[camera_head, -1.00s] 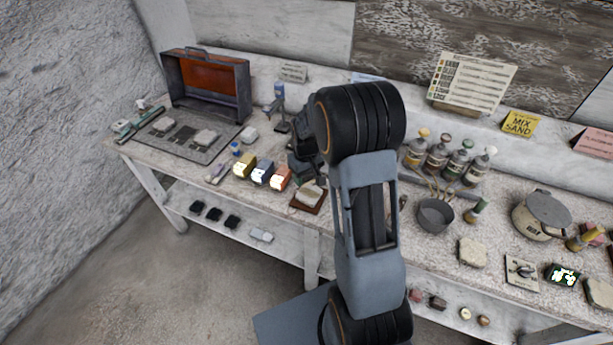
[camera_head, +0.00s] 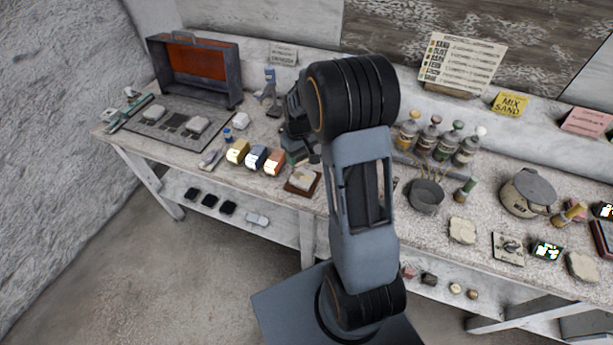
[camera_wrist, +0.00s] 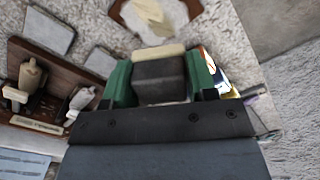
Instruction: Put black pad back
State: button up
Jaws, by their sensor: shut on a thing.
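In the wrist view my gripper (camera_wrist: 161,72) has two green fingers closed on the sides of a dark block, which I take as the black pad (camera_wrist: 160,87). A cream strip shows along its far edge. In the head view my gripper is mostly hidden behind my own arm, near the dark wrist parts above the bench, and the held pad cannot be made out there. A row of yellow (camera_head: 237,151), blue (camera_head: 256,157) and orange (camera_head: 274,161) blocks stands on the bench left of the wrist.
A small brown tray (camera_head: 290,190) with a pale piece lies at the bench's front edge. A dark mat (camera_head: 145,126) with pale blocks and an open case (camera_head: 233,80) are at left. Bottles (camera_head: 447,146) and a grey pot (camera_head: 426,197) stand right. Dark pads (camera_head: 210,200) lie on the lower shelf.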

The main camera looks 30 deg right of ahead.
jog(key=s+d+r+m+b, duration=0.3)
jog(key=s+d+r+b, duration=0.15)
jog(key=s+r, duration=0.2)
jog(key=s+a+f+m+b, duration=0.1)
jog(key=s+f+m, duration=0.1)
jog(key=s+m, duration=0.35)
jog(key=s+a+f+m, duration=0.1)
jog(key=s+f+m, duration=0.1)
jog(key=s, duration=0.7)
jog(key=shift+m, duration=0.35)
jog(key=w+d+f, duration=0.1)
jog(key=w+f, duration=0.2)
jog(key=w, duration=0.1)
jog(key=w+d+f, duration=0.2)
jog(key=w, duration=0.2)
jog(key=w+d+f+p, duration=0.1)
jog(key=w+f, duration=0.2)
jog(key=w, duration=0.1)
jog(key=shift+w+d+f, duration=0.2)
jog(key=shift+d+f, duration=0.1)
jog(key=shift+f, duration=0.05)
jog(key=shift+w+d+f, duration=0.1)
jog(key=shift+w+f, duration=0.1)
jog(key=shift+f, duration=0.15)
jog(key=shift+w+f, duration=0.15)
jog(key=shift+f, duration=1.5)
